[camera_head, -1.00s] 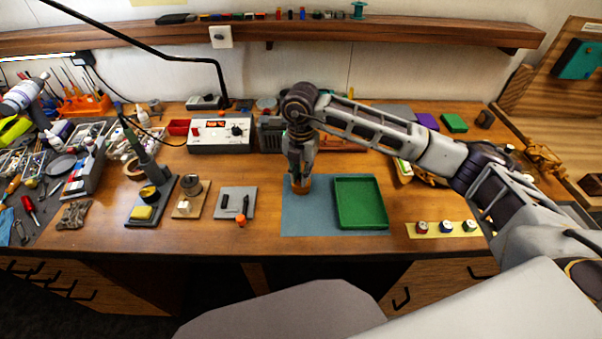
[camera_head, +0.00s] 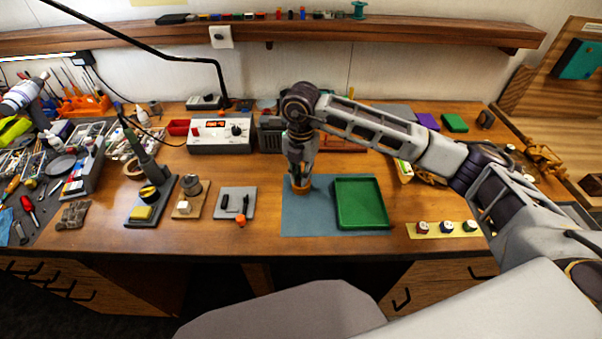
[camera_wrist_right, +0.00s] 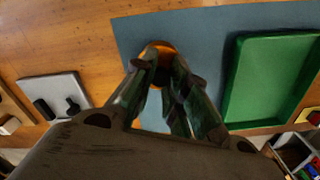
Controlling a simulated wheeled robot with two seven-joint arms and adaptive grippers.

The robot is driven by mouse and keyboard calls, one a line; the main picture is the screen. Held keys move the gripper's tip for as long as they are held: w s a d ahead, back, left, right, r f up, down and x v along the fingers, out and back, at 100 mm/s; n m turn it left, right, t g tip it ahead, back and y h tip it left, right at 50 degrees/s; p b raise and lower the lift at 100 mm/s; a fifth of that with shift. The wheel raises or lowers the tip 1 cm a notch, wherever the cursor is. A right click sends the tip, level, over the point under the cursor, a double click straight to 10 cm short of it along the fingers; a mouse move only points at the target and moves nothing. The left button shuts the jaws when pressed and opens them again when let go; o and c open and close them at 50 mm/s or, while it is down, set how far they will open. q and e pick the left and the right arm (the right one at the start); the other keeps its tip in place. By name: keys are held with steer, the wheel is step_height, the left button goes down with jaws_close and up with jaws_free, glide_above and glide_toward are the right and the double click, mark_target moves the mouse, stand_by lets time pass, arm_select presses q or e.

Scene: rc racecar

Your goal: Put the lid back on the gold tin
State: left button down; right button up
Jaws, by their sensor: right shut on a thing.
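The gold tin (camera_head: 301,188) stands on the left part of the blue-grey mat (camera_head: 330,222), directly below my right gripper (camera_head: 301,180). In the right wrist view the gold round edge (camera_wrist_right: 160,46) shows around the fingertips. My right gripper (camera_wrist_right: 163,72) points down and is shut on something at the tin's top. I take it to be the lid, but the fingers hide most of it and I cannot tell how it sits on the tin. My left gripper is not in view.
A green tray (camera_head: 360,203) lies just right of the tin on the mat. A grey plate (camera_head: 235,203) with dark parts and an orange piece (camera_head: 240,222) are to the left. A yellow strip (camera_head: 435,231) with three small pots is at right. A power supply (camera_head: 220,134) stands behind.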

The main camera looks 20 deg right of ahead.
steer(key=shift+f, duration=0.15)
steer(key=shift+b, duration=0.3)
steer(key=o, duration=0.7)
steer(key=shift+c, duration=0.2)
steer(key=shift+o, duration=1.4)
steer(key=o, duration=0.4)
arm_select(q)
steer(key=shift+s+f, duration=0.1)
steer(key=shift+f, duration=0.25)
